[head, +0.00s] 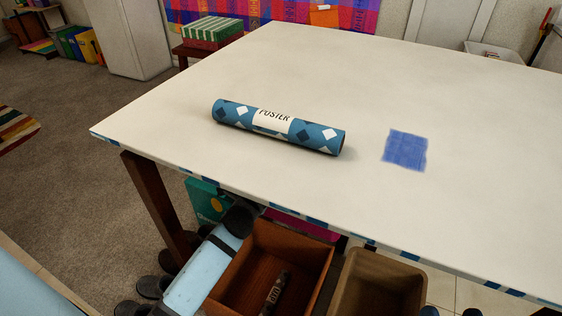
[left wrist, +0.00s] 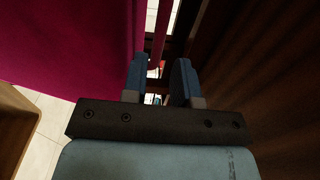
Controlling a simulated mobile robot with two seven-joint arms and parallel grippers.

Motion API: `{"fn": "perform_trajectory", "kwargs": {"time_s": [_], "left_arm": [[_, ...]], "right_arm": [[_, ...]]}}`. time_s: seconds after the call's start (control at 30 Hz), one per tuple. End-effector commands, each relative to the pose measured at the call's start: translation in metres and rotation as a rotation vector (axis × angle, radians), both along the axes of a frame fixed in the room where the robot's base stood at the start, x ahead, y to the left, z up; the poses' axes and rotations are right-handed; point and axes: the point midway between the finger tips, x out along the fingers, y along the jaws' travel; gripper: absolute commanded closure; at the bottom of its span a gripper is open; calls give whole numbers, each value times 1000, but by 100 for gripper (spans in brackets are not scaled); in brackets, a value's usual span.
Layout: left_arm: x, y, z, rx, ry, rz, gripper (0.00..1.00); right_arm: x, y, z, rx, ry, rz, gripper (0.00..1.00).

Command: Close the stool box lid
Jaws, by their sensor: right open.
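A reddish-brown wooden box (head: 232,270), which looks like the stool box, stands open below the table's front edge. I see into it from above; a dark elongated object (head: 275,291) lies inside. I cannot make out its lid for certain. My left arm runs along the box's left side. Its gripper is hidden behind the box in the head view. In the left wrist view my left gripper (left wrist: 160,82) has its blue fingers apart and empty, between a magenta surface (left wrist: 70,45) and a dark brown wooden surface (left wrist: 270,90). My right gripper shows only doubtfully, as dark pieces (head: 450,312) at the bottom edge.
A white table (head: 480,130) fills the view above the box, bearing a blue poster tube (head: 275,126) and a blue square (head: 405,150). A tan open box (head: 350,285) stands right of the brown box. A dark table leg (head: 158,205) is at the left.

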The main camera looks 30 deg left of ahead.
Motion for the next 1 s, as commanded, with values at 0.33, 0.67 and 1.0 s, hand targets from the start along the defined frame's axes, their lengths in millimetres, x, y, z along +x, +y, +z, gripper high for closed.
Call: {"fn": "perform_trajectory", "kwargs": {"time_s": [0.33, 0.67, 1.0], "left_arm": [[60, 3, 1, 0, 1, 0, 73], [70, 4, 3, -1, 2, 0, 73], [69, 4, 3, -1, 2, 0, 100]], "right_arm": [[-2, 7, 20, 65, -97, 24, 29], [-2, 8, 27, 81, -122, 28, 29], [-1, 8, 28, 80, -125, 28, 29]]}}
